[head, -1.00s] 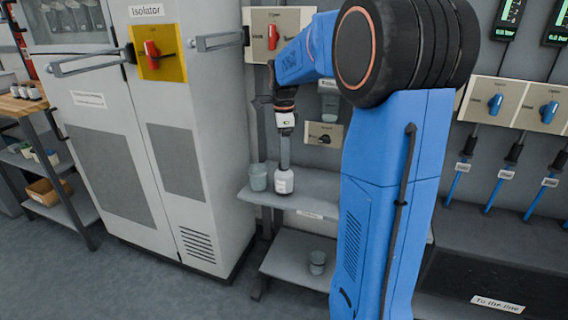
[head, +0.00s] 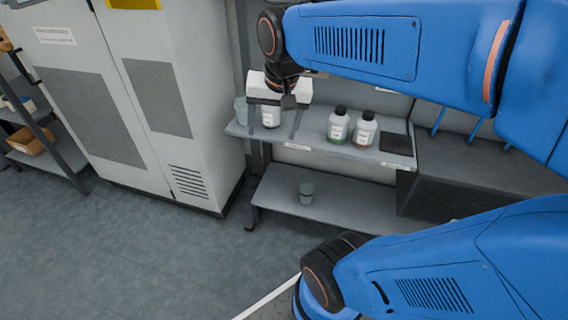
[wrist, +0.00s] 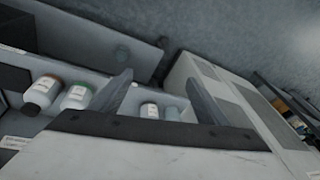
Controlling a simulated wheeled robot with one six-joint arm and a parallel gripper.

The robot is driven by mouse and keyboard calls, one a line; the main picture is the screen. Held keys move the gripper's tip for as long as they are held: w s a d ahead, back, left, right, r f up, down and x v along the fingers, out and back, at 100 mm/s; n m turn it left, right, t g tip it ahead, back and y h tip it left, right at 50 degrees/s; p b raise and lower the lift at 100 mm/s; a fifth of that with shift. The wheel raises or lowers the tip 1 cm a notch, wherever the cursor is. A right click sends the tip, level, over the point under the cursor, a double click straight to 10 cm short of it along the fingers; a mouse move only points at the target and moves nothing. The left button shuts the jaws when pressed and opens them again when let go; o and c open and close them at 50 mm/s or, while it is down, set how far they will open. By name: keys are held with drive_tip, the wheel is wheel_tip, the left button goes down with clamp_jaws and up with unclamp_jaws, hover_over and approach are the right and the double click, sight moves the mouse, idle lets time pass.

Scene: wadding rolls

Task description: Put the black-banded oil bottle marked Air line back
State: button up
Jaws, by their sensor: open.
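A white-labelled bottle (head: 270,118) stands on the upper shelf in the head view, between my gripper's fingers or behind them. It also shows between the fingers in the wrist view (wrist: 149,111). Its label is too small to read, and I cannot make out a black band. My gripper (head: 273,131) is open, with one finger on each side of the bottle in the picture; contact is not visible. In the wrist view my gripper (wrist: 158,78) has its fingers spread wide. A green-banded bottle (head: 338,126) and a brown-banded bottle (head: 365,130) stand farther right.
A grey-green cup (head: 240,110) stands just left of the bottle on the upper shelf (head: 310,152). Another cup (head: 306,193) is on the lower shelf (head: 345,210). A dark pad (head: 397,144) lies at the shelf's right end. A tall grey cabinet (head: 150,100) stands left.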

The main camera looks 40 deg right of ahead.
drive_tip(key=s+a+f+n+t, duration=0.1)
drive_tip(key=s+a+f+n, duration=0.1)
drive_tip(key=s+f+n, duration=0.2)
drive_tip(key=s+n, duration=0.3)
drive_tip(key=s, duration=0.1)
drive_tip(key=shift+s+a+f, duration=0.2)
drive_tip(key=shift+s+a, duration=0.1)
drive_tip(key=shift+a, duration=0.05)
